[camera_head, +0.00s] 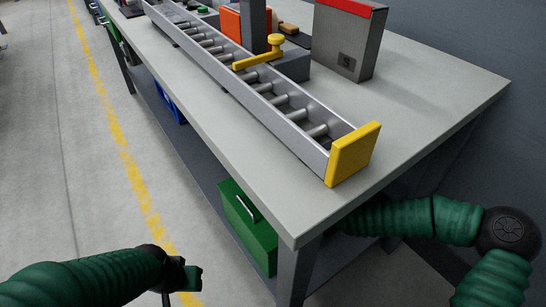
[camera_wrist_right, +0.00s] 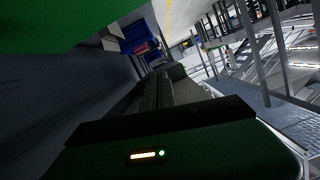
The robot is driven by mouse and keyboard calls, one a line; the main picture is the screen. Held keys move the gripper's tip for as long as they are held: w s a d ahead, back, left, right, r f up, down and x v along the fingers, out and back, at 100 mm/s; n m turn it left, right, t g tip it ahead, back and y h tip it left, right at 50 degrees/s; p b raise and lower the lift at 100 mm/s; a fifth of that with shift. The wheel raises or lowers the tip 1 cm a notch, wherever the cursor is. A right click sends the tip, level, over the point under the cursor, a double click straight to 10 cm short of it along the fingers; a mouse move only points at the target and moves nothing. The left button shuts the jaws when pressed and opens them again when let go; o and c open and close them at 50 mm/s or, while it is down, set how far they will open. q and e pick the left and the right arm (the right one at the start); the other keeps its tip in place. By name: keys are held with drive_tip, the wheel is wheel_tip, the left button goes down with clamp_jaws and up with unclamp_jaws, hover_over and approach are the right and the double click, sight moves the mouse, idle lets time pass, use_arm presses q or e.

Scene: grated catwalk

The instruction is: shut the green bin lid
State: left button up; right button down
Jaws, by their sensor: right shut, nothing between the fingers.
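The green bin (camera_head: 262,238) sits under the workbench, near its front corner, with a pale handle on the face turned to the left. The bench top hides its upper part, so I cannot tell how far its lid stands open. In the right wrist view a broad green surface (camera_wrist_right: 70,22) fills the upper left; it looks like part of the bin or lid. My right arm reaches under the bench, hiding its gripper from the head view. In the wrist view my right gripper (camera_wrist_right: 167,80) is shut and empty, apart from the green surface. My left gripper (camera_head: 194,278) hangs over the floor left of the bin; its finger gap is unclear.
The grey bench top (camera_head: 430,90) carries a roller conveyor (camera_head: 265,95) with a yellow end stop (camera_head: 353,155) and a grey box (camera_head: 345,42). A bench leg (camera_head: 298,272) stands right of the bin. A blue bin (camera_head: 170,103) lies farther back. The left floor is clear.

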drive_tip(key=shift+n+t+h, duration=0.3)
drive_tip(key=shift+n, duration=0.5)
drive_tip(key=shift+s+a+f+b, duration=0.25)
drive_tip(key=shift+a+f, duration=0.1)
drive_tip(key=shift+f, duration=0.45)
drive_tip(key=shift+s+a+f+b, duration=0.15)
drive_tip(key=shift+s+a+f, duration=0.2)
drive_tip(key=shift+f, duration=0.45)
drive_tip(key=shift+s+a+f+b, duration=0.2)
drive_tip(key=shift+a+f, duration=0.2)
drive_tip(key=shift+f, duration=0.4)
